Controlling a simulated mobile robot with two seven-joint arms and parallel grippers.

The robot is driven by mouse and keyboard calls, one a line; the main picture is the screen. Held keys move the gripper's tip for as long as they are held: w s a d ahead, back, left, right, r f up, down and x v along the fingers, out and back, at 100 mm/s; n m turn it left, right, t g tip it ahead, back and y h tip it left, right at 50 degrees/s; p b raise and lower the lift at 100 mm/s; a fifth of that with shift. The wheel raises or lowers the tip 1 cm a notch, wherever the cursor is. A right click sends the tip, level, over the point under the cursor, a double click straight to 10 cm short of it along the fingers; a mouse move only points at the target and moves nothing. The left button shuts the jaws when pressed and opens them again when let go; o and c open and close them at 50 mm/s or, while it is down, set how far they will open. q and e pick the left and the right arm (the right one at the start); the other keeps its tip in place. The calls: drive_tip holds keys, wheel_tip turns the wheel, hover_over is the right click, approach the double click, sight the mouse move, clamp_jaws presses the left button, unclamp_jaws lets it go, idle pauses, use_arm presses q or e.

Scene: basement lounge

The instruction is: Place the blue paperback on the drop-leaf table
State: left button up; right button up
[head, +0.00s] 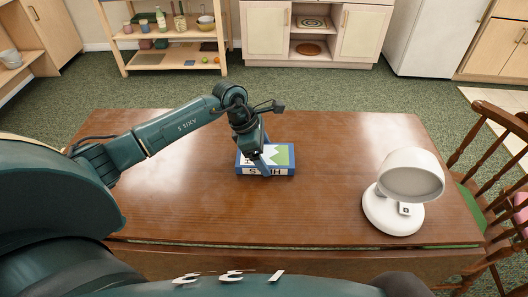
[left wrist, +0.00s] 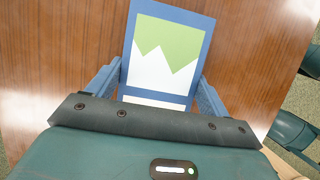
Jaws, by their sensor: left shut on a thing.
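The blue paperback (head: 283,159) has a blue border and a green and white cover. It lies flat on, or just above, the brown wooden drop-leaf table (head: 330,140); I cannot tell whether it touches. My left gripper (head: 263,166) comes down over it from above and is shut on it. In the left wrist view the paperback (left wrist: 165,50) sits between the two blue fingers (left wrist: 155,90), and its near end is hidden by the gripper body. My right gripper is not in view.
A white lamp (head: 392,205) stands on the table's right side. A wooden chair (head: 495,170) stands at the right edge. The tabletop around the paperback is clear. A shelf (head: 172,60) and white cabinets (head: 268,30) stand behind on the green carpet.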

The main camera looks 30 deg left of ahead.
use_arm(q)
drive_tip(key=shift+f, duration=0.1)
drive_tip(key=o, duration=1)
drive_tip(key=shift+o, duration=0.2)
drive_tip(key=shift+r, duration=0.25)
drive_tip(key=v, duration=1.2)
drive_tip(key=shift+d, duration=0.1)
